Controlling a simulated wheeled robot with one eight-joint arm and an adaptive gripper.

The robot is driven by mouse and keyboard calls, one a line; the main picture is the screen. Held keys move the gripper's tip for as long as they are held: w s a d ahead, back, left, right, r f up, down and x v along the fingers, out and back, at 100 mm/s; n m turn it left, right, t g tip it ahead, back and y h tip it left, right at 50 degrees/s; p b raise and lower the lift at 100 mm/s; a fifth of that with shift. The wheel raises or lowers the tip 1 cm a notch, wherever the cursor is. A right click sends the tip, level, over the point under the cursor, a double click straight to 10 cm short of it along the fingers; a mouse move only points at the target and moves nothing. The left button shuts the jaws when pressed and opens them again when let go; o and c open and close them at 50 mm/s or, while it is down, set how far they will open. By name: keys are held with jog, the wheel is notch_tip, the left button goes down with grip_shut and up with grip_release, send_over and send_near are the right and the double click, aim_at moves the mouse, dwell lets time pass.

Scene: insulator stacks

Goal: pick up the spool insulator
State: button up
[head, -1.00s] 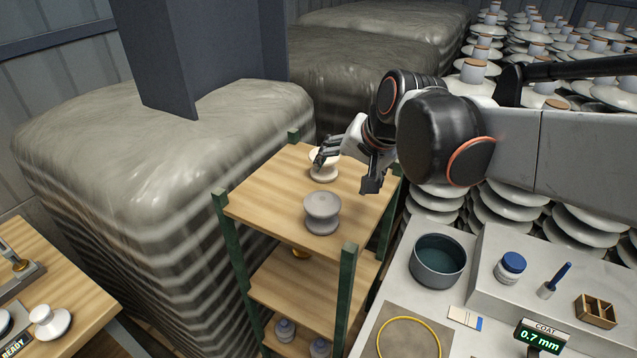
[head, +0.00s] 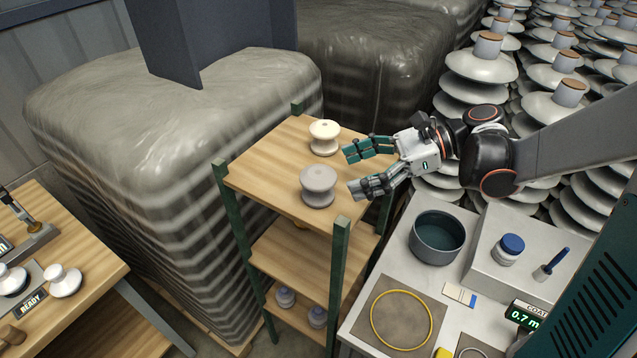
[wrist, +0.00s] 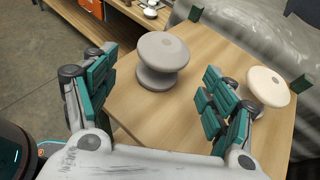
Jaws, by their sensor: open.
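Two spool-shaped insulators stand upright on the top board of a green-posted wooden shelf. The grey one (head: 318,186) is nearer; it also shows in the wrist view (wrist: 162,60), between my fingers but beyond their tips. The cream one (head: 324,138) stands behind it; in the wrist view (wrist: 268,88) it is at the right, partly behind a finger. My gripper (head: 354,171) is open and empty at the shelf's right side, its fingers pointing left toward the insulators. I see no contact with either.
The shelf's top board (head: 268,165) is otherwise clear, with green corner posts rising above it. A bench with a dark pot (head: 437,237) and yellow ring (head: 401,320) stands right. Wrapped stacks (head: 170,130) stand behind and left. A lower left bench holds white insulators (head: 62,281).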

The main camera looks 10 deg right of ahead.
aim_at(320, 181)
jog(key=x, duration=0.8)
jog(key=shift+w+f, duration=0.15)
jog(key=shift+w, duration=0.05)
jog(key=shift+c, duration=0.4)
jog(key=c, duration=1.2)
